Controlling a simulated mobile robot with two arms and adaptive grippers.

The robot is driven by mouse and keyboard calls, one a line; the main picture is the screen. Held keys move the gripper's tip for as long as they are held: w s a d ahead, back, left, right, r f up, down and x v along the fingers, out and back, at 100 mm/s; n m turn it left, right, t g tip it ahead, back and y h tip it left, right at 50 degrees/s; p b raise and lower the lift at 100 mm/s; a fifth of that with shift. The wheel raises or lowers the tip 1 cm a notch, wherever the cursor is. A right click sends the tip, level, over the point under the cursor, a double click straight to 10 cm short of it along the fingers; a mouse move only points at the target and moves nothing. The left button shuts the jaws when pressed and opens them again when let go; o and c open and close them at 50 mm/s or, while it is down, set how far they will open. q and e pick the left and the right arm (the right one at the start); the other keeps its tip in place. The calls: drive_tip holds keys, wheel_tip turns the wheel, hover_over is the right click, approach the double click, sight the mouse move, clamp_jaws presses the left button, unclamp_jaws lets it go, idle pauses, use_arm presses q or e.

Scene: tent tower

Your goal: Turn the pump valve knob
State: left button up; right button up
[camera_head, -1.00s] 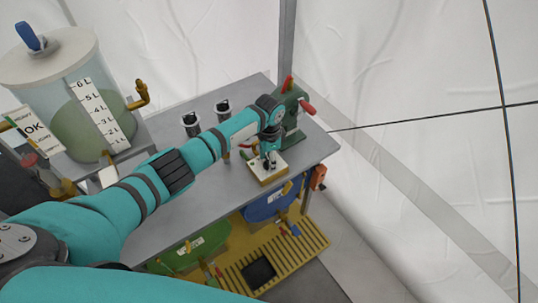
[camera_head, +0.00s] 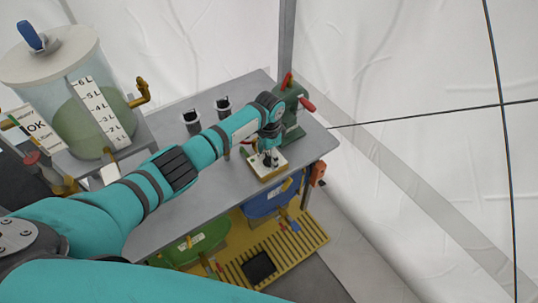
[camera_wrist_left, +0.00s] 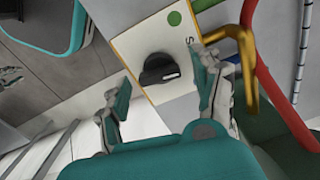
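The pump valve knob (camera_wrist_left: 160,69) is a black round knob with a white mark, on a cream panel (camera_wrist_left: 129,42) with a green dot in the left wrist view. In the head view the panel (camera_head: 271,170) is a small box top at the table's right end, and the knob is mostly hidden by my gripper. My left gripper (camera_wrist_left: 160,96) is open, its two fingers on either side of the knob and apart from it. It also shows in the head view (camera_head: 269,158), pointing down over the panel. My right gripper is not in view.
A green pump (camera_head: 290,108) with red handles stands just behind the panel. A brass pipe (camera_wrist_left: 246,60) and a red hose (camera_wrist_left: 268,95) run close to one finger.

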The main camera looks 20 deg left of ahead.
sight(269, 157)
use_arm(q)
wheel_tip(269, 157, up, 12)
idle(0.7)
idle(0.4)
